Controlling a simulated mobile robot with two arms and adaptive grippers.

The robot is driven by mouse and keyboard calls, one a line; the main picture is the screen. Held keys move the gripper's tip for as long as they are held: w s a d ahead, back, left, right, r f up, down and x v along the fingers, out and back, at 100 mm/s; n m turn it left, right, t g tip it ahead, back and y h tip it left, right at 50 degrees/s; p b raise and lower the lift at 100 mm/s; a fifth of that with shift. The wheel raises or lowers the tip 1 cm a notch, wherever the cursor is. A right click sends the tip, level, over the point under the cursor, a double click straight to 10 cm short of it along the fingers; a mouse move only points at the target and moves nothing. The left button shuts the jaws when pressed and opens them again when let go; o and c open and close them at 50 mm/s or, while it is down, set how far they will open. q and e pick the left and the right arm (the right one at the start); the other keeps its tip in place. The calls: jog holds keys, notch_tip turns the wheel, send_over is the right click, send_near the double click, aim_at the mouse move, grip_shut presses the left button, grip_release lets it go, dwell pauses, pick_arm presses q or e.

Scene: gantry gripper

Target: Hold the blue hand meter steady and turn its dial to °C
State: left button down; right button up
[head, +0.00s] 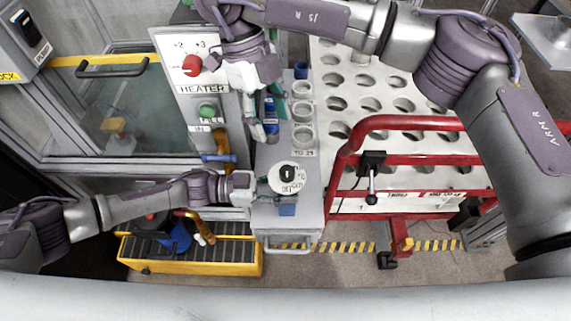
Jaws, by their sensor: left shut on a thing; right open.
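The blue hand meter (287,210) is over the narrow grey bench top, its blue end toward me. Its pale round face (299,186) carries a black dial knob (287,173) and small printed marks, too small to read surely, so the setting is unclear. My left gripper (271,187) comes in from the left and is shut on the meter's side. My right gripper (268,118) is farther back, above the bench, open and apart from the meter. Blue items show close to its fingers; I cannot tell whether they touch.
White-rimmed cups (302,112) stand in a row behind the meter. A heater panel (193,88) with a red knob is at the left. A red-railed cart (430,123) with a holed top is at the right. A yellow-framed roller conveyor (190,266) lies below my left arm.

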aim_at(287, 170)
jog(key=shift+m, duration=0.7)
jog(key=x, duration=1.1)
jog(key=shift+s+f, duration=0.25)
grip_shut()
